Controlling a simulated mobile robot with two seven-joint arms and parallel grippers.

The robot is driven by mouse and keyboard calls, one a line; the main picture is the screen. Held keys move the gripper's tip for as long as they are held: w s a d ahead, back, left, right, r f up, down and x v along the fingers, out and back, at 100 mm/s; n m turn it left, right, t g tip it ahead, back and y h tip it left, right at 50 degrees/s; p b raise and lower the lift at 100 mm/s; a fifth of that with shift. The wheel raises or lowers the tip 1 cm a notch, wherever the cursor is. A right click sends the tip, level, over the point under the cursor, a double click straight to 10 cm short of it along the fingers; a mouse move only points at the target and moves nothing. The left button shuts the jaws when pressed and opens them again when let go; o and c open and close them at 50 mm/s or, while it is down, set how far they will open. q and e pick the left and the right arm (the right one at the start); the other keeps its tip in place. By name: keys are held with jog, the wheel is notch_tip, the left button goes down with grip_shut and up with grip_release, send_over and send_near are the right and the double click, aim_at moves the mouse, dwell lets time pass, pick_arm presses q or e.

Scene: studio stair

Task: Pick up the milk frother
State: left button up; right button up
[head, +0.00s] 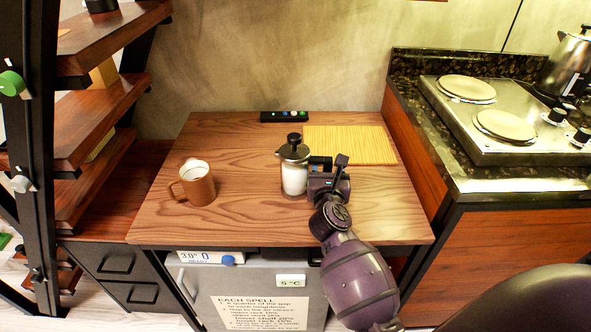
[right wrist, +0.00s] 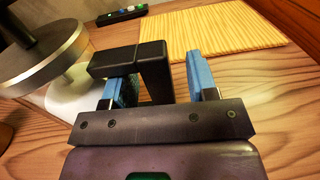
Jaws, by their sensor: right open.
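The milk frother (head: 294,180) stands upright on the wooden table, a clear jug with white contents, a metal lid and a black knob. In the right wrist view its metal lid (right wrist: 48,62) fills the left side, and its black handle (right wrist: 128,56) reaches in between the blue finger pads. My right gripper (head: 322,166) is just right of the frother at handle height. It also shows in the right wrist view (right wrist: 160,82), open, with its pads apart around the handle and a gap on the right. My left gripper is not in view.
A brown mug (head: 198,187) stands left on the table (head: 240,220). A yellow ribbed mat (head: 350,145) and a black remote (head: 284,116) lie behind. Dark shelves (head: 95,125) rise at left. A counter with a two-plate hob (head: 480,120) stands at right.

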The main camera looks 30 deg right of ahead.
aim_at(328, 158)
grip_shut()
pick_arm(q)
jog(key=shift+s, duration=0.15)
pick_arm(e)
jog(key=shift+r, duration=0.1)
jog(key=shift+r, duration=0.25)
notch_tip(328, 158, up, 6)
jog(key=p, duration=0.3)
jog(key=shift+r, duration=0.15)
pick_arm(q)
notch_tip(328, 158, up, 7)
jog(key=p, duration=0.5)
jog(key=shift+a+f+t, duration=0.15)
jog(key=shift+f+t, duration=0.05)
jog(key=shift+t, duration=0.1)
pick_arm(e)
notch_tip(328, 158, up, 13)
